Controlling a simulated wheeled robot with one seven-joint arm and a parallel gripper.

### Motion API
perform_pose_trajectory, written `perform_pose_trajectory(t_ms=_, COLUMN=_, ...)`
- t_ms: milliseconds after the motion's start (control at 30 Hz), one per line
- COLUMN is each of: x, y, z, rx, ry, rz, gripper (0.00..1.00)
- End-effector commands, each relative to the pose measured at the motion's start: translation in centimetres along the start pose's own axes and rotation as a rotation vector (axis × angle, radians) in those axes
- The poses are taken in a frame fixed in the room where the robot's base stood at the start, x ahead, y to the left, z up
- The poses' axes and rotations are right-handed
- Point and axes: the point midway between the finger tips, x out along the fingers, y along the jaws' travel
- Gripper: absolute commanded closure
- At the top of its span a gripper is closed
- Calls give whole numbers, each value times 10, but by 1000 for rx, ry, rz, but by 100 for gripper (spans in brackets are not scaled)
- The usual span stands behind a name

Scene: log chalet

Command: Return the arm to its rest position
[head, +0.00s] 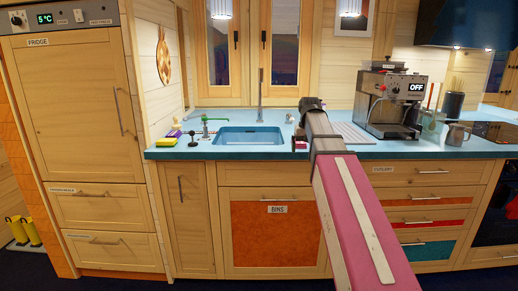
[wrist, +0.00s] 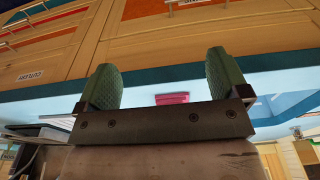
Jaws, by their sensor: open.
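My arm stretches forward from the lower right of the head view, its pink link low and its grey end over the blue counter (head: 240,152), just right of the sink (head: 250,137). In the wrist view my gripper (wrist: 164,82) has its two green fingers wide apart with nothing between them. The fingertips are hard to make out in the head view. A small pink patch (wrist: 172,98) shows behind the gripper bar in the wrist view; I cannot tell what it is.
A tap (head: 261,95) rises behind the sink. A yellow-green sponge (head: 167,142) lies at the left. The cutlery drawer (head: 430,171) is shut. The fridge (head: 75,105) is at the left.

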Motion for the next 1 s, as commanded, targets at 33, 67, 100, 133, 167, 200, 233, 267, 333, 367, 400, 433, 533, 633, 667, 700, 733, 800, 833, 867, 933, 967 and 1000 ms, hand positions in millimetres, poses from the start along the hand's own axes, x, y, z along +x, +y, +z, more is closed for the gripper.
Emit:
perform_pose_trajectory(t_ms=33, x=16, y=0, z=7, rx=0, ry=-6, rz=0, gripper=7)
perform_pose_trajectory(t_ms=67, x=25, y=0, z=9, rx=0, ry=-9, rz=0, gripper=7)
perform_pose_trajectory(t_ms=100, x=38, y=0, z=13, rx=0, ry=-11, rz=0, gripper=7)
perform_pose_trajectory(t_ms=133, x=48, y=0, z=17, rx=0, ry=-15, rz=0, gripper=7)
perform_pose_trajectory(t_ms=167, x=59, y=0, z=21, rx=0, ry=-17, rz=0, gripper=7)
perform_pose_trajectory(t_ms=200, x=74, y=0, z=26, rx=0, ry=-20, rz=0, gripper=7)
perform_pose_trajectory(t_ms=233, x=85, y=0, z=30, rx=0, ry=-23, rz=0, gripper=7)
perform_pose_trajectory(t_ms=267, x=96, y=0, z=34, rx=0, ry=-25, rz=0, gripper=7)
perform_pose_trajectory(t_ms=333, x=120, y=0, z=45, rx=0, ry=-30, rz=0, gripper=7)
perform_pose_trajectory(t_ms=367, x=130, y=0, z=50, rx=0, ry=-33, rz=0, gripper=7)
perform_pose_trajectory(t_ms=400, x=143, y=0, z=56, rx=0, ry=-36, rz=0, gripper=7)
perform_pose_trajectory(t_ms=433, x=153, y=0, z=61, rx=0, ry=-39, rz=0, gripper=7)
perform_pose_trajectory(t_ms=533, x=185, y=0, z=79, rx=0, ry=-47, rz=0, gripper=7)
perform_pose_trajectory(t_ms=633, x=216, y=0, z=98, rx=0, ry=-55, rz=0, gripper=7)
perform_pose_trajectory(t_ms=667, x=224, y=0, z=104, rx=0, ry=-57, rz=0, gripper=7)
perform_pose_trajectory(t_ms=700, x=236, y=0, z=112, rx=0, ry=-61, rz=0, gripper=7)
perform_pose_trajectory(t_ms=733, x=244, y=0, z=118, rx=0, ry=-62, rz=0, gripper=7)
perform_pose_trajectory(t_ms=800, x=263, y=0, z=133, rx=0, ry=-68, rz=0, gripper=7)
perform_pose_trajectory(t_ms=833, x=271, y=0, z=140, rx=0, ry=-71, rz=0, gripper=7)
perform_pose_trajectory(t_ms=867, x=279, y=0, z=147, rx=0, ry=-73, rz=0, gripper=7)
perform_pose_trajectory(t_ms=933, x=296, y=0, z=163, rx=0, ry=-78, rz=0, gripper=7)
perform_pose_trajectory(t_ms=967, x=304, y=0, z=170, rx=0, ry=-81, rz=0, gripper=7)
perform_pose_trajectory(t_ms=1000, x=313, y=0, z=179, rx=0, ry=-84, rz=0, gripper=7)
